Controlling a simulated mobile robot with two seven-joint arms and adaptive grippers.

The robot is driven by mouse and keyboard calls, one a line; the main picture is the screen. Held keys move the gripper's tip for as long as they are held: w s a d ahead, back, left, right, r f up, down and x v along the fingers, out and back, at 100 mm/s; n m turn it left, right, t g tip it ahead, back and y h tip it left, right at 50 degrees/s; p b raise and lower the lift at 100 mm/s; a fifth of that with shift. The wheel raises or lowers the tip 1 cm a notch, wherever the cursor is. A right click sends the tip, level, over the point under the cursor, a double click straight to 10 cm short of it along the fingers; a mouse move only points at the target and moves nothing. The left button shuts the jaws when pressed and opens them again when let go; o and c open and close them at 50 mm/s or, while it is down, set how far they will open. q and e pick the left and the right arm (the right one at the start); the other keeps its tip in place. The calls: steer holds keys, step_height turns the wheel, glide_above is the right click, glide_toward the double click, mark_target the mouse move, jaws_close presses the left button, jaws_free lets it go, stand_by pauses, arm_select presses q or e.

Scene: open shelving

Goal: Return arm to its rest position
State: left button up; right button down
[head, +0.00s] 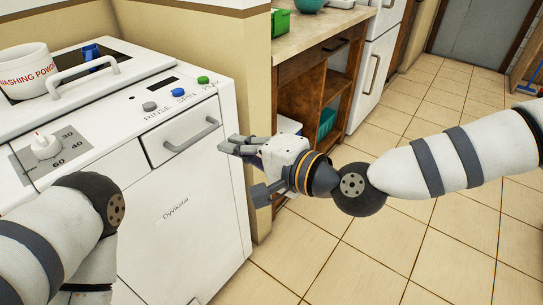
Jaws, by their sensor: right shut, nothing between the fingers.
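My right arm comes in from the right edge. Its gripper (228,146) points left, in front of the right edge of the washing machine's front. The gripper is shut with nothing in it. I cannot tell if it touches the machine. My left arm shows at the lower left, close to the machine; its gripper is out of view.
The white washing machine (185,225) fills the left, with a drawer (182,142), a dial (45,146) and several buttons. A washing powder tub (27,70) stands on top. A wooden cabinet (300,100) stands behind. The tiled floor (400,250) at right is clear.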

steer(key=v, duration=0.6)
steer(key=s+d+f+n+g+h+p, duration=0.1)
steer(key=s+d+f+g+h+p, duration=0.15)
steer(key=s+f, duration=0.7)
steer(key=s+d+f+n+g+h+p, duration=0.15)
steer(key=s+f+g, duration=0.25)
steer(key=s+f, duration=0.55)
arm_select(q)
steer(key=w+r+t+p, duration=0.2)
steer(key=w+r, duration=0.5)
steer(key=shift+r+t, duration=0.15)
steer(key=shift+t, duration=0.15)
arm_select(e)
steer(key=s+d+f+n+g+h, duration=0.1)
steer(key=s+d+h, duration=0.3)
steer(key=s+d, duration=0.6)
steer(key=s+d+f+n+g+h, duration=0.2)
steer(key=s+d+n+g+h, duration=0.1)
steer(key=s+d, duration=0.7)
steer(key=shift+s+d+f+g+h, duration=0.25)
steer(key=shift+s+f+g+h, duration=0.1)
steer(key=shift+g+h, duration=0.35)
arm_select(q)
steer(key=shift+s+a, duration=0.1)
steer(key=shift+a, duration=0.05)
arm_select(e)
steer(key=shift+w+n, duration=0.1)
steer(key=shift+n, duration=0.15)
